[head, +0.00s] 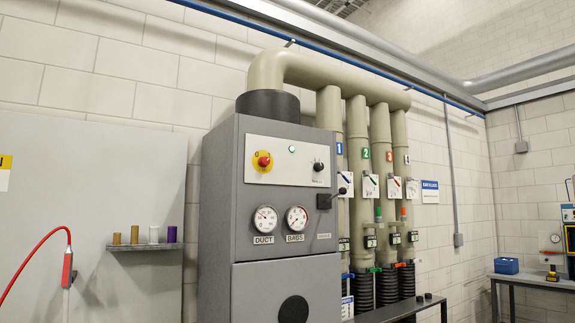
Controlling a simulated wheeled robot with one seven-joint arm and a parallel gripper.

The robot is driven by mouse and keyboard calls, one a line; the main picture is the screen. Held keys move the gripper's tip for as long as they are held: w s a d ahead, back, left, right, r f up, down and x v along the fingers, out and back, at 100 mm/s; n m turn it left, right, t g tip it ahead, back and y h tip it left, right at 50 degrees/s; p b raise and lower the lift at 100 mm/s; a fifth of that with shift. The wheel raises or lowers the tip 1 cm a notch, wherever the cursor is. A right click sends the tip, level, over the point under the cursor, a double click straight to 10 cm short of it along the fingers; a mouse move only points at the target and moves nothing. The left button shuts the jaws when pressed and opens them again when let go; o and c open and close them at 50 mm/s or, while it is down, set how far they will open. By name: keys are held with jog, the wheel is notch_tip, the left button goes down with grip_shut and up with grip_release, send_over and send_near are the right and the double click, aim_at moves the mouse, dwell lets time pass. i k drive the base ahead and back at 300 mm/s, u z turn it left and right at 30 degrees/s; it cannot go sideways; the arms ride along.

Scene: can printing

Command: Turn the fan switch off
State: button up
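A tall grey cabinet (218,230) stands in the middle of the head view. Its pale upper panel (283,178) carries a red knob on a yellow plate (263,161), a lit pale-green lamp (292,149) and a small black rotary switch (318,167). A black handle (325,201) sticks out at the panel's lower right, above a small label. I cannot read which control is marked as the fan switch, nor the setting of the rotary switch. My gripper is not in view.
Two round gauges (265,219) marked DUCT and BAGS sit below the panel. Several numbered beige pipes (358,140) rise at the right. A low dark bench (405,309) stands near the cabinet's right. A red hose (36,250) and a shelf with small cylinders (145,247) are at the left.

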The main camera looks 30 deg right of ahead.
aim_at(264, 162)
jog(key=z, duration=1.8)
jog(key=i, duration=2.25)
jog(key=u, duration=2.45)
